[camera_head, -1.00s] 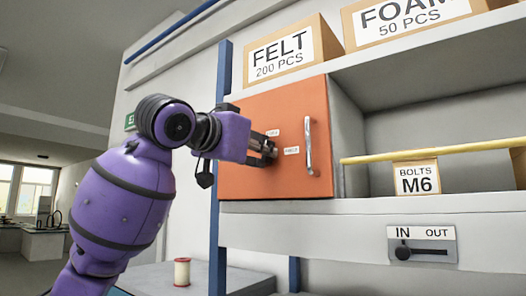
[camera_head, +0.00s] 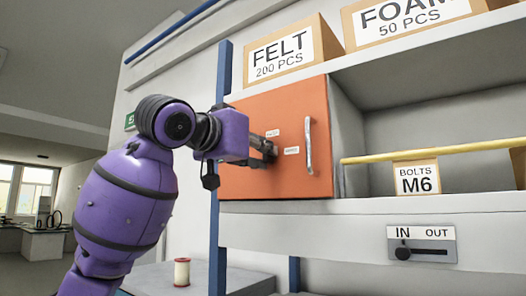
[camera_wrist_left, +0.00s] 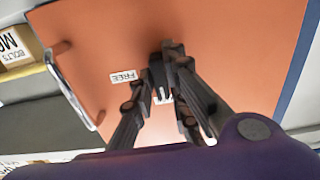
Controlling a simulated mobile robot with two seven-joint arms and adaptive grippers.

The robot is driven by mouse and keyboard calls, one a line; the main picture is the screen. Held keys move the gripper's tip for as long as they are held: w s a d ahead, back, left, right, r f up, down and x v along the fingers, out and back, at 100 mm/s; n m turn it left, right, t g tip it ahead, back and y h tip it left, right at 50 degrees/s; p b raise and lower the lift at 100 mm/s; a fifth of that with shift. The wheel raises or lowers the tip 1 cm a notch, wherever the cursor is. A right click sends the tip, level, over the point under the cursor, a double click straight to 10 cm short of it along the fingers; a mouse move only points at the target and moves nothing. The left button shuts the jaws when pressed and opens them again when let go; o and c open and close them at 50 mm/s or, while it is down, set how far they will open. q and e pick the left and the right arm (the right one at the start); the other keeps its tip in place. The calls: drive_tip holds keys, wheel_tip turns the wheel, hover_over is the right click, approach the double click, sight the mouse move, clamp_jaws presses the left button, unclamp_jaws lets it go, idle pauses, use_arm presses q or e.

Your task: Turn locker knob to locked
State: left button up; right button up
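The orange locker door (camera_head: 300,110) is closed and has a silver bar handle on its right side. A white label reading FREE (camera_wrist_left: 124,76) is beside the knob. A second white label (camera_head: 272,133) is too small to read in the head view. The knob's pointing direction is unclear. My right gripper is not in view.
The silver handle (camera_head: 308,146) sticks out right of the gripper. A yellow rod (camera_head: 430,152) crosses the open shelf, with a BOLTS M6 box (camera_head: 417,178) behind. An IN/OUT slider panel (camera_head: 421,244) is below. A blue post (camera_head: 222,90) stands left; a spool (camera_head: 182,272) is lower left.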

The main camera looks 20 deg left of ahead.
use_arm(q)
drive_tip(key=o, duration=0.3)
drive_tip(key=v, duration=1.2)
